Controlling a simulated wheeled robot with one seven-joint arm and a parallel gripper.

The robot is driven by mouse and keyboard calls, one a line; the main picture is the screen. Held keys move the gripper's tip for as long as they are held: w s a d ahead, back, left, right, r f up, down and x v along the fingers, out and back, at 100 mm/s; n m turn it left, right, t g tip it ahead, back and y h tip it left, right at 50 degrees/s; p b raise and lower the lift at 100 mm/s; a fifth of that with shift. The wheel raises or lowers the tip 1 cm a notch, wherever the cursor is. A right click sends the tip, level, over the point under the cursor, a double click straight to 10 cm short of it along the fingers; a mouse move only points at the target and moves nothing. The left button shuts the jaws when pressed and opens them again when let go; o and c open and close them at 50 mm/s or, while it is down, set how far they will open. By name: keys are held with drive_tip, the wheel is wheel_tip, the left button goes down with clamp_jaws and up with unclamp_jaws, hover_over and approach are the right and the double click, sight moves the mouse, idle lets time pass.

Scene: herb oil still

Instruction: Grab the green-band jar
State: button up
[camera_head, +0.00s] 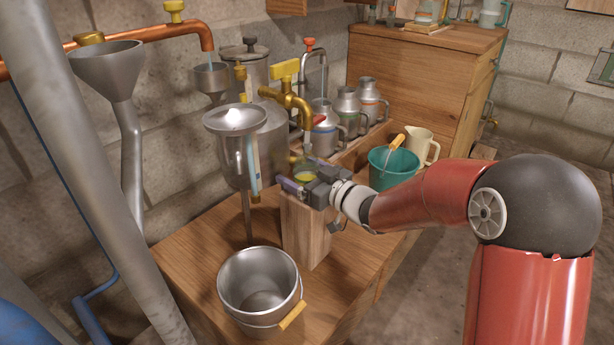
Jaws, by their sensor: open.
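Several metal jars with handles stand in a row behind the brass tap. The middle one (347,108) appears to have a green band. The nearest (325,138) has a bluish band and the farthest (369,97) an orange-red one. My gripper (301,176) is open above a wooden block (305,228), in front of the jars and below the tap. A small glass vessel with yellow liquid (303,177) shows at the jaws. I cannot tell whether they touch it. The green-band jar is apart from my gripper, its lower part partly hidden by the nearest jar.
The brass tap (288,101) hangs just above my gripper. A metal funnel vessel (234,121) stands to the left. A steel bucket (258,286) stands in front on the wooden table (196,250). A teal bucket (391,168) and a cream jug (421,143) are to the right.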

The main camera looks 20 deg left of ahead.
drive_tip(key=c, duration=1.2)
drive_tip(key=shift+c, duration=0.4)
drive_tip(key=shift+r, duration=0.2)
